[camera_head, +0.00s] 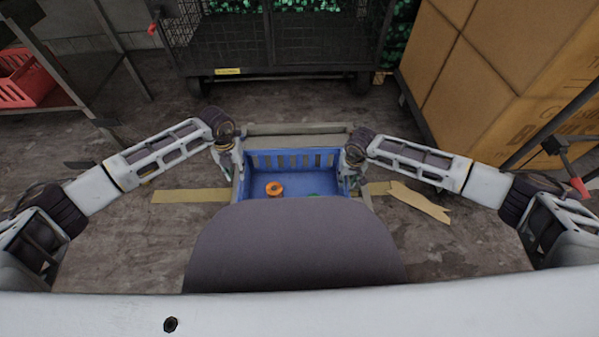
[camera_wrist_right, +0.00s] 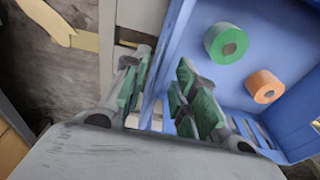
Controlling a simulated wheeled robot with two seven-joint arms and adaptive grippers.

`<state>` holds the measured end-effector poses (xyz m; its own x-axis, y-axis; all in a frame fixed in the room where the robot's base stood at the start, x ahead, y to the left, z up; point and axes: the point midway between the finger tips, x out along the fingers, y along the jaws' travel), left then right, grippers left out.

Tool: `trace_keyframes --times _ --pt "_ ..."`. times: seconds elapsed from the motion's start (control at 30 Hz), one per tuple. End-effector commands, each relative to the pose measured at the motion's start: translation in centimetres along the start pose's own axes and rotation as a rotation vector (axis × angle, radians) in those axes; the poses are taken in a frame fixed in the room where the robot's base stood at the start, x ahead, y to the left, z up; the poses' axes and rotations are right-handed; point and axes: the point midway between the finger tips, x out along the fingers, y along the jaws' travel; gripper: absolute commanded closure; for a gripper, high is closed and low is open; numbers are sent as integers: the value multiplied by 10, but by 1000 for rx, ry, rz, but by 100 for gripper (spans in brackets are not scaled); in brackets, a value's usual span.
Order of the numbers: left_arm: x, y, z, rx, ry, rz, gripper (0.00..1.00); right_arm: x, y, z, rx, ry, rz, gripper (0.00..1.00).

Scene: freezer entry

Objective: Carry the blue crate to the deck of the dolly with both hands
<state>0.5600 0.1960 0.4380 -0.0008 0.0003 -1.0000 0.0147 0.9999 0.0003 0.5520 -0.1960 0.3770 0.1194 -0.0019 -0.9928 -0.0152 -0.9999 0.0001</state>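The blue crate (camera_head: 316,185) is in the middle of the head view, between my two grippers; my own body hides its near side. An orange roll (camera_head: 274,188) and a green roll (camera_wrist_right: 226,43) lie in it. A grey-beige frame (camera_head: 290,129), seemingly the dolly's deck, shows around the crate; I cannot tell whether the crate rests on it. My right gripper (camera_wrist_right: 163,70) is open, with one finger outside the crate's side wall and one inside, apart from each other. My left gripper (camera_head: 238,162) is at the crate's left side; its fingers are too small to read.
A dark mesh cart (camera_head: 225,48) stands at the back. Large cardboard boxes (camera_head: 480,75) stand at the right. A rack with a red basket (camera_head: 25,80) is at the left. Flat cardboard strips (camera_head: 185,196) lie on the floor beside the crate.

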Motion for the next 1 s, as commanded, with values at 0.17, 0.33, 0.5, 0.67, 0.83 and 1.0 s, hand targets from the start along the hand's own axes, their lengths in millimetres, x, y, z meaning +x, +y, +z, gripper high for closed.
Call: trace_keyframes --times 0.17,0.33,0.5,0.67,0.83,1.0 --pt "0 0 0 0 0 0 72 -24 0 -1 0 3 0 72" --pt "0 0 0 0 0 0 72 -44 0 -1 0 2 0 72" --pt "0 0 0 0 0 0 72 -54 0 -1 1 2 0 72" --pt "0 0 0 0 0 0 72 -56 0 0 1 1 0 72" --pt "0 0 0 0 0 0 72 -56 0 0 1 1 0 72" --pt "0 0 0 0 0 0 72 -56 0 0 0 1 0 72"
